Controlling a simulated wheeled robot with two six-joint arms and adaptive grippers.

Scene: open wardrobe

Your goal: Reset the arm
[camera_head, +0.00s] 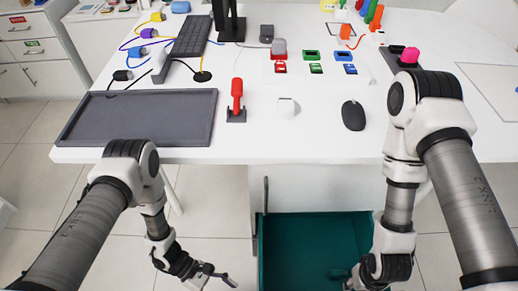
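My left arm comes in from the lower left and bends down in front of the white table. My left gripper (219,276) is low, left of the open teal drawer, and nothing shows held in it. Its fingers are small and I cannot tell their gap. My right arm reaches down at the right. My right gripper (341,276) is at the bottom, over or inside the right part of the teal drawer (305,240). Its fingers are dim and partly cut off by the frame edge, so their state is unclear.
The white table (300,135) holds a dark grey tray (135,118), a red-handled lever (237,95), a white cube (286,107), a black mouse (353,115), a keyboard (187,38) and coloured blocks. The drawer stands open below the table's front edge. Floor is clear at left.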

